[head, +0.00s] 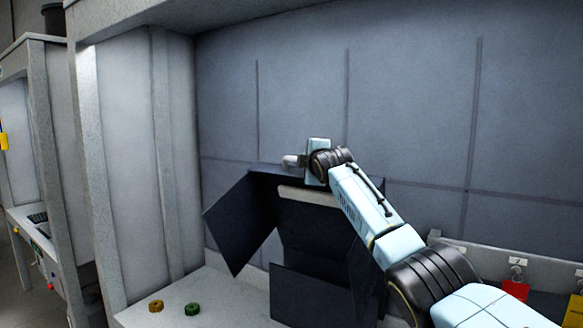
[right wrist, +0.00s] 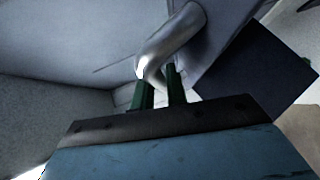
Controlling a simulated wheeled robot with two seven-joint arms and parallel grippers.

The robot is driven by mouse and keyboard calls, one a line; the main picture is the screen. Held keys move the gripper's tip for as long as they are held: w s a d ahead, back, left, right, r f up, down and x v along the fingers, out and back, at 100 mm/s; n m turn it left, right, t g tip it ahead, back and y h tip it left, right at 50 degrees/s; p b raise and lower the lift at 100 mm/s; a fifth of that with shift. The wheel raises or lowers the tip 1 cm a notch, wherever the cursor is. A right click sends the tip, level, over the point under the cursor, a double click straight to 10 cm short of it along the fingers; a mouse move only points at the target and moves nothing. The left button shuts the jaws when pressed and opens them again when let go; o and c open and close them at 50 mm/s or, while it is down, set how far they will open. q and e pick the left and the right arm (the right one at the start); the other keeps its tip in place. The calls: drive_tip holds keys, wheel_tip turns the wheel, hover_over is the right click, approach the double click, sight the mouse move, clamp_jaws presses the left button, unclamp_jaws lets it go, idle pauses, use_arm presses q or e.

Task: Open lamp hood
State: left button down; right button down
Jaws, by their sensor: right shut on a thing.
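The lamp hood (head: 240,225) is a dark navy box shape with angled side panels and an open front, standing against the back wall of the stand. A pale strip shows inside under its top. A silvery curved handle (head: 291,160) is at its upper edge; in the right wrist view the handle (right wrist: 172,45) is a bent metal bar. My right gripper (head: 303,161) is at the hood's top, and its green fingers (right wrist: 158,88) are shut on the handle. My left gripper is not in view.
A brown-yellow ring (head: 156,306) and a green ring (head: 192,309) lie on the pale bench (head: 225,290) left of the hood. Red (head: 516,290) and yellow (head: 574,308) tags hang from hooks at the right. A grey side wall (head: 135,160) bounds the stand on the left.

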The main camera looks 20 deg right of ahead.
drive_tip(key=shift+w+d+r, duration=0.3)
drive_tip(key=shift+w+d, duration=0.05)
drive_tip(key=c, duration=1.4)
unclamp_jaws()
drive_tip(key=shift+s, duration=0.15)
drive_tip(key=shift+s+b, duration=0.8)
drive_tip(key=shift+s, duration=0.05)
drive_tip(key=s+a+r+b, duration=0.1)
drive_tip(key=s+b, duration=0.3)
drive_tip(key=s, duration=0.7)
drive_tip(key=shift+a+r, duration=0.2)
drive_tip(key=shift+r, duration=0.2)
drive_tip(key=shift+s, duration=0.1)
